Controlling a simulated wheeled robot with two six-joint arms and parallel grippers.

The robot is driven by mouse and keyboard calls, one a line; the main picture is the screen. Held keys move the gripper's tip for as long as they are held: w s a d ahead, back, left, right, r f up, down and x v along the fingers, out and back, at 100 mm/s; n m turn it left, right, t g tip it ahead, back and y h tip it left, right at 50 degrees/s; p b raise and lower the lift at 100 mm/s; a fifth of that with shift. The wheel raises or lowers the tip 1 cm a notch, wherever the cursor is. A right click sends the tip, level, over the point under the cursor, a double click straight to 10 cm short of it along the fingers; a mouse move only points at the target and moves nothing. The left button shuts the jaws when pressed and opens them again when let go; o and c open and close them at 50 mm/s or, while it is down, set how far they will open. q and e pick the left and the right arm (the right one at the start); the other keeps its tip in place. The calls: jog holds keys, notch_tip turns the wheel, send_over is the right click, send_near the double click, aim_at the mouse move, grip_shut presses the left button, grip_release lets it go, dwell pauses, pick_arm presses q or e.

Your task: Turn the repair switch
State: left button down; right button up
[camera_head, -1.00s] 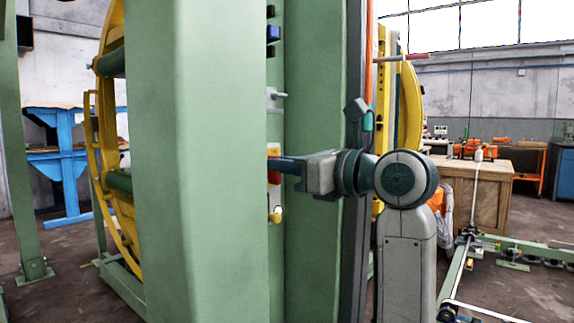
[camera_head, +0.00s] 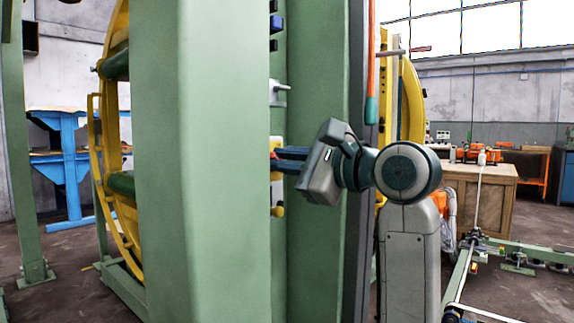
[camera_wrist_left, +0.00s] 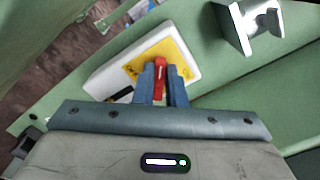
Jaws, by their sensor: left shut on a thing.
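The repair switch is a red handle (camera_wrist_left: 160,72) on a yellow plate, set on a white box (camera_wrist_left: 105,83) on the green panel. My left gripper (camera_wrist_left: 161,75) is shut on the red handle, its two blue fingers on either side of it in the left wrist view. In the head view my left gripper (camera_head: 276,160) reaches the switch from the right, and the yellow plate (camera_head: 276,143) shows just above its fingers. Most of the switch is hidden there by the green column and my gripper. My right gripper is not in view.
A wide green column (camera_head: 220,160) stands directly left of the switch. A grey metal bracket (camera_head: 278,92) is above it and a yellow knob (camera_head: 277,211) below. An orange bar (camera_head: 371,70) hangs to the right.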

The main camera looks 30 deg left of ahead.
pick_arm(q)
jog(key=shift+s+f+n+b, duration=0.15)
jog(key=shift+n+b, duration=0.5)
jog(key=shift+n, duration=1.25)
jog(key=shift+f+n+b, duration=0.25)
jog(key=shift+n+b, duration=0.35)
jog(key=shift+n, duration=1.3)
jog(key=c, duration=1.5)
grip_release()
